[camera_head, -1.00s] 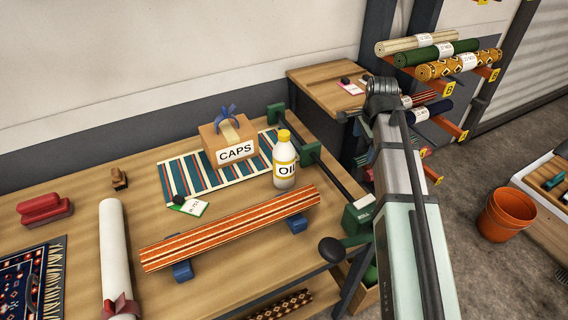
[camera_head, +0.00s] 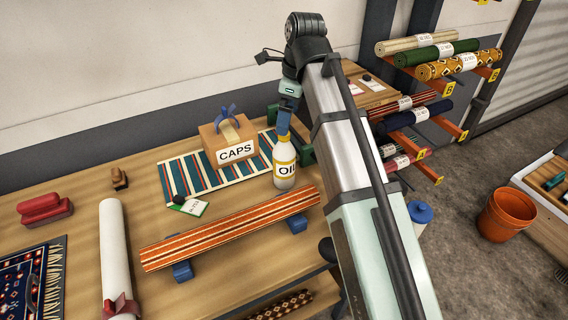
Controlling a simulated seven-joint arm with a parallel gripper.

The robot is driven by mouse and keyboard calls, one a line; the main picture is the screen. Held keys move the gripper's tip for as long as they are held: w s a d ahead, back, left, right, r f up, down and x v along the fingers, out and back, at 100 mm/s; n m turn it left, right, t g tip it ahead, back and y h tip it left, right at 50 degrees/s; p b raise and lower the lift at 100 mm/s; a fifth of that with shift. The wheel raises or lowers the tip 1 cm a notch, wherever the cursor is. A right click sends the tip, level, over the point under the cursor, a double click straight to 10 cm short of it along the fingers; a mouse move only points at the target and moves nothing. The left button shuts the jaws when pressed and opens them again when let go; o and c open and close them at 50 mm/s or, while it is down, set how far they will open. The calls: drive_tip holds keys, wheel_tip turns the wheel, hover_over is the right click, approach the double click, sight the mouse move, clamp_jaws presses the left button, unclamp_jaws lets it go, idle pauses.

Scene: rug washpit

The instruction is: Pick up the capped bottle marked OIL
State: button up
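The bottle marked OIL (camera_head: 285,165) is white with a yellow-edged label and stands upright on the wooden table, at the right end of the striped runner. My gripper (camera_head: 283,129) comes down from above onto the top of the bottle. It hides the yellow cap, which shows in the earlier frame. I cannot tell whether the fingers are open around the cap or shut on it.
A box marked CAPS (camera_head: 231,144) with a blue bow stands just left of the bottle. An orange striped rolled rug (camera_head: 230,229) lies in front on blue blocks. A dark green bracket (camera_head: 306,147) is close on the right. Rolled rugs fill a rack (camera_head: 452,131) at right.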

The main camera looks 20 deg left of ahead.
sight(283, 144)
drive_tip(key=shift+s+a+f, duration=0.1)
drive_tip(key=shift+a+f, duration=0.15)
drive_tip(key=shift+f, duration=1.5)
drive_tip(key=shift+w+a+f, duration=0.1)
drive_tip(key=shift+a+f, duration=0.1)
drive_tip(key=shift+f, duration=1.5)
drive_tip(key=shift+s+a+f, duration=0.1)
drive_tip(key=shift+a+f, duration=0.15)
drive_tip(key=shift+f, duration=1.5)
clamp_jaws()
